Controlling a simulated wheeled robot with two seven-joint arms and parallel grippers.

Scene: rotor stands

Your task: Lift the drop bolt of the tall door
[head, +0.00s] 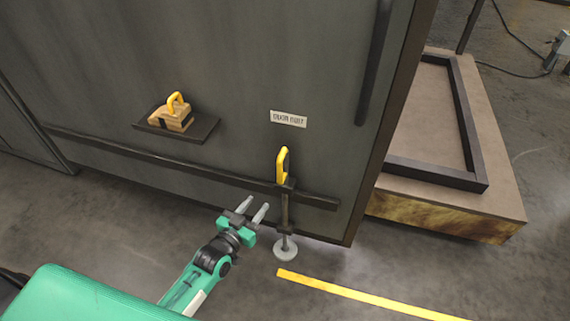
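The tall dark grey door (225,75) fills the middle of the head view. Its drop bolt (285,212) is a dark vertical rod near the door's lower right, with a yellow handle (282,165) at the top. The rod's lower end meets a round grey floor plate (286,248). My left gripper (254,208) is to the left of the rod, with its two fingers apart and pointing up and to the right. Nothing shows between the fingers, and it appears apart from the bolt. My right gripper is not in view.
A small shelf (205,131) on the door holds a wooden block (172,118) with a yellow handle. A label (288,118) is above the bolt. A long dark handle (374,65) runs up the door's right side. A low framed platform (505,205) stands at right. A yellow line (360,295) marks clear floor.

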